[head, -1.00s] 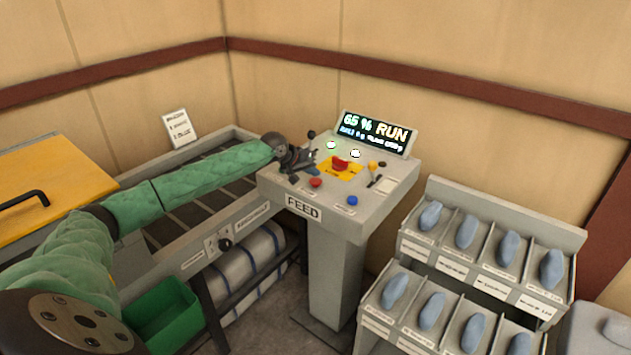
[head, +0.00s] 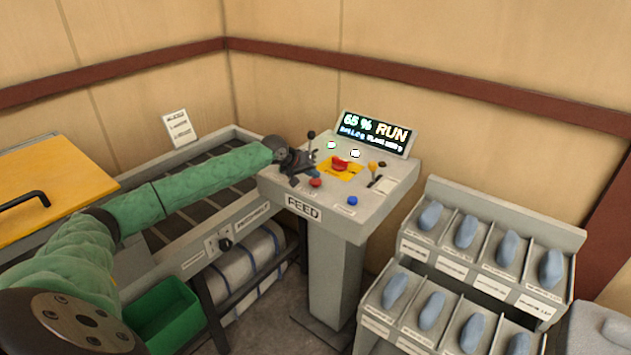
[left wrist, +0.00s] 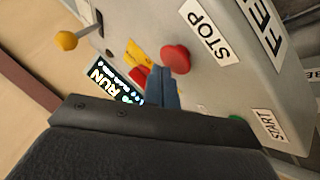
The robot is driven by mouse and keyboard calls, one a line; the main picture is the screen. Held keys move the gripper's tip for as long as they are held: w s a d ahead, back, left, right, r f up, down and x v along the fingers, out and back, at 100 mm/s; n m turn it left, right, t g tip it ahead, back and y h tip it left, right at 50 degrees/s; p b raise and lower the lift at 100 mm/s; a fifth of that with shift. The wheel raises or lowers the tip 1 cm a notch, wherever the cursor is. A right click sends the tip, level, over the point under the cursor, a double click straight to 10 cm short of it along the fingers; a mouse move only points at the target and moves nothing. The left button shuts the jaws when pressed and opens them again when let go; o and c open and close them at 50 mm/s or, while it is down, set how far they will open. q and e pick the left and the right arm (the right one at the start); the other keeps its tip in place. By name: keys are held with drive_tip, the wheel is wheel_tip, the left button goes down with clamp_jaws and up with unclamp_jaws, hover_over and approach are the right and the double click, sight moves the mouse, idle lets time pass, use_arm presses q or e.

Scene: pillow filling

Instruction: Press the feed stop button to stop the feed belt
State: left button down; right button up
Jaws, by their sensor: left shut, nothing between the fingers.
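The feed console (head: 375,205) has a sloped top with a FEED label on its front. A red round button (head: 316,183) sits near its front edge. In the left wrist view this red button (left wrist: 175,58) is beside a STOP label (left wrist: 208,40). My left gripper (head: 311,172) is over the left part of the console top. Its shut, empty fingers (left wrist: 161,80) appear close beside the red button; contact cannot be told. The display (head: 375,132) reads 65 % RUN. A green button (left wrist: 237,119) by a START label is partly hidden behind my gripper. My right gripper is not in view.
A larger red button on a yellow plate (head: 341,167), a blue button (head: 352,201), a yellow-knobbed lever (head: 373,166) and a black-knobbed lever (head: 311,135) share the console top. The belt frame (head: 190,245) stands left, a rack of blue pieces (head: 480,262) right.

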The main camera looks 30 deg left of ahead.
use_arm(q)
drive_tip(key=shift+f, duration=0.1)
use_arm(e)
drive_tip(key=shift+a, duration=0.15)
